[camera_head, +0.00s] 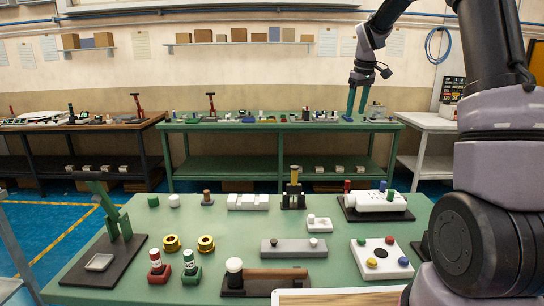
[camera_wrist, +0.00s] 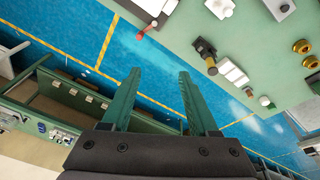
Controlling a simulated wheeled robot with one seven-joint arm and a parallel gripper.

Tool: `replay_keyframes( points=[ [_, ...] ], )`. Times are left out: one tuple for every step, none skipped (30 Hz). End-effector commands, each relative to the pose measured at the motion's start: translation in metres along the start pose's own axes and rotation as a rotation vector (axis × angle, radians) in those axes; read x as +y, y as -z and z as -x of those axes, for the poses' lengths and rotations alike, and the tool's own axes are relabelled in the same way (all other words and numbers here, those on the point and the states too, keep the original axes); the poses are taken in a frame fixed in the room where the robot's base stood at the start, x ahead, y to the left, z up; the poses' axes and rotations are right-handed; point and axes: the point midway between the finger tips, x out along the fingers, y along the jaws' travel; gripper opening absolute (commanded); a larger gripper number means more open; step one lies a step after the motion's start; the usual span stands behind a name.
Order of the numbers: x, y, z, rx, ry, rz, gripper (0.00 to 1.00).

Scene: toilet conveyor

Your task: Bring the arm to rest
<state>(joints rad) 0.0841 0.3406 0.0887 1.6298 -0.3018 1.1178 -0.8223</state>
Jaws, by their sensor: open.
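My arm rises on the right of the head view and bends over at the top. My gripper (camera_head: 357,101) hangs from it with its green fingers pointing down, high beyond the far edge of the near green table (camera_head: 230,220). In the wrist view my gripper (camera_wrist: 160,85) shows two green fingers spread apart, with nothing between them but blue floor behind. The gripper is open and empty and touches nothing that I can see.
The near table holds several things: a green press (camera_head: 118,225), brass rings (camera_head: 205,244), small bottles (camera_head: 191,266), a white block (camera_head: 248,202) and a white cylinder on a stand (camera_head: 375,201). A back workbench (camera_head: 280,126) stands beyond a blue floor aisle (camera_head: 55,219).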

Motion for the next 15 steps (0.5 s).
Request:
replay_keyframes(
  points=[
    [-0.012,-0.012,0.024,0.025,-0.009,-0.042,0.60],
    [-0.018,-0.020,0.036,0.038,-0.013,-0.072,0.60],
    [-0.027,-0.030,0.050,0.057,-0.016,-0.112,0.60],
    [-0.034,-0.038,0.061,0.071,-0.018,-0.142,0.60],
    [-0.041,-0.046,0.071,0.084,-0.019,-0.173,0.60],
    [-0.051,-0.057,0.083,0.104,-0.019,-0.213,0.60],
    [-0.058,-0.066,0.091,0.119,-0.020,-0.242,0.60],
    [-0.065,-0.075,0.100,0.133,-0.019,-0.272,0.60],
    [-0.075,-0.088,0.109,0.152,-0.017,-0.314,0.60],
    [-0.082,-0.097,0.116,0.167,-0.015,-0.343,0.60],
    [-0.090,-0.107,0.123,0.183,-0.013,-0.374,0.60],
    [-0.099,-0.120,0.130,0.202,-0.008,-0.416,0.60],
    [-0.106,-0.131,0.135,0.217,-0.004,-0.447,0.60],
    [-0.114,-0.141,0.139,0.233,0.001,-0.478,0.60],
    [-0.123,-0.154,0.144,0.253,0.007,-0.519,0.60]
  ],
)
